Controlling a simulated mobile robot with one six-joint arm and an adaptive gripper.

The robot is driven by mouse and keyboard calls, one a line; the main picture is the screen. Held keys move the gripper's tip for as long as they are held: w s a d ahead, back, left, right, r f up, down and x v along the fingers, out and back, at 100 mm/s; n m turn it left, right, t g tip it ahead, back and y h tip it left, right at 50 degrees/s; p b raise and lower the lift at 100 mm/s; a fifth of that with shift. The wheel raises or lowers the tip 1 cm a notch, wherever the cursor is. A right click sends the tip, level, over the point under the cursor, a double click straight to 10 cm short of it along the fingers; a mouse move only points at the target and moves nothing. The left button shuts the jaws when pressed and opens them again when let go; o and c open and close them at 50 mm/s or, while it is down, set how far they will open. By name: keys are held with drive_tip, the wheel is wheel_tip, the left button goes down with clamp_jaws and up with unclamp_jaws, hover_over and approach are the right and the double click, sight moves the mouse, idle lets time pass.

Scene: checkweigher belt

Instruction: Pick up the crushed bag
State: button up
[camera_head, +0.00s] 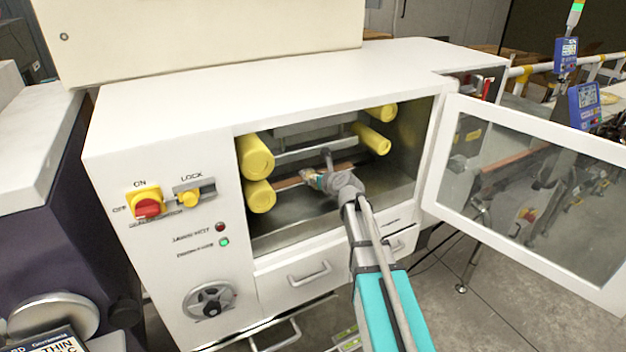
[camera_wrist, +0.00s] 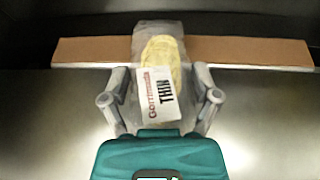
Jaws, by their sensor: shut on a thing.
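The crushed bag (camera_wrist: 162,62) is a clear crumpled bag with a yellowish filling and a white label reading "THIN". In the wrist view it lies between the two fingers of my gripper (camera_wrist: 160,100), which is shut on it. The bag's far end overlaps a brown strip (camera_wrist: 255,52). In the head view, my gripper (camera_head: 328,183) reaches through the open front of the white machine, and only a small part of the bag (camera_head: 313,179) shows beside it. I cannot tell whether the bag touches the surface below.
Yellow rollers (camera_head: 256,157) stand at both sides inside the machine (camera_head: 150,110). Its clear door (camera_head: 530,190) is swung open to the right. Drawers (camera_head: 308,275) sit below the opening.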

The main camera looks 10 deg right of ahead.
sight(315, 175)
drive_tip(key=shift+r+p, duration=1.6)
drive_tip(key=shift+r, duration=0.2)
drive_tip(key=s+d, duration=0.3)
drive_tip(key=s, duration=0.5)
drive_tip(key=s+d, duration=0.3)
drive_tip(key=s, duration=0.5)
drive_tip(key=shift+s+d+f, duration=0.25)
drive_tip(key=shift+s+d, duration=0.05)
drive_tip(key=shift+s, duration=0.1)
